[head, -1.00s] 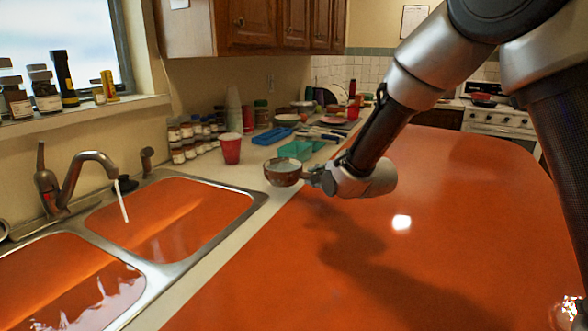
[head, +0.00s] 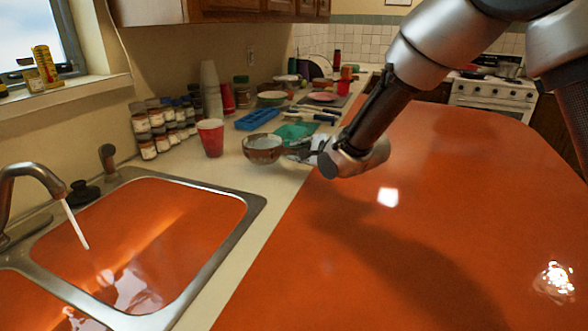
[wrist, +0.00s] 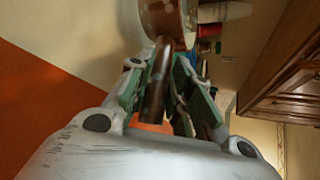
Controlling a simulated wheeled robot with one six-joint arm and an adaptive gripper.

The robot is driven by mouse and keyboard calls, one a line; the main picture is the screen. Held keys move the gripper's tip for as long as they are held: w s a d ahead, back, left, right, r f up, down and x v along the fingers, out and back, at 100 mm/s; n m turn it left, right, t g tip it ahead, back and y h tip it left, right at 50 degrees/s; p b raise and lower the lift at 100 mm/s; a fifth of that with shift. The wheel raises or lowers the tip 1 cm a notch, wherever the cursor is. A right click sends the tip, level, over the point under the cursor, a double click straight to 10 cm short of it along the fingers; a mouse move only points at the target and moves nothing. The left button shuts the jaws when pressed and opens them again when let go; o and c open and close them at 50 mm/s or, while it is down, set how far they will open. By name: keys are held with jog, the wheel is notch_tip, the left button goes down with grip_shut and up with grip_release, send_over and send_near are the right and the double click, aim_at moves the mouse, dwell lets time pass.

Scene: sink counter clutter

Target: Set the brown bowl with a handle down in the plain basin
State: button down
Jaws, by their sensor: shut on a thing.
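The brown bowl with a handle (head: 262,156) is held upright above the counter strip to the right of the sink. Its rounded side shows at the top of the wrist view (wrist: 165,14). My gripper (head: 308,150) is at the bowl's right. In the wrist view, its green-padded fingers (wrist: 157,85) close around the brown handle (wrist: 156,75). The far basin (head: 160,235) has an orange, shiny inside, and a pale stream from the tap ends over it. The near basin (head: 30,308) shows only in part at the bottom left. I cannot tell which one is plain.
A red cup (head: 210,140) and several spice jars (head: 155,135) stand behind the bowl. A blue tray (head: 257,120) and a green tray (head: 296,131) lie beyond it. The tap (head: 35,185) stands at the sink's left. The orange surface at right is clear.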

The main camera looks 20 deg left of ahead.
jog(key=shift+f, duration=2.55)
jog(key=c, duration=1.3)
grip_release()
jog(key=v, duration=1.2)
jog(key=shift+s, duration=0.1)
jog(key=shift+d, duration=0.1)
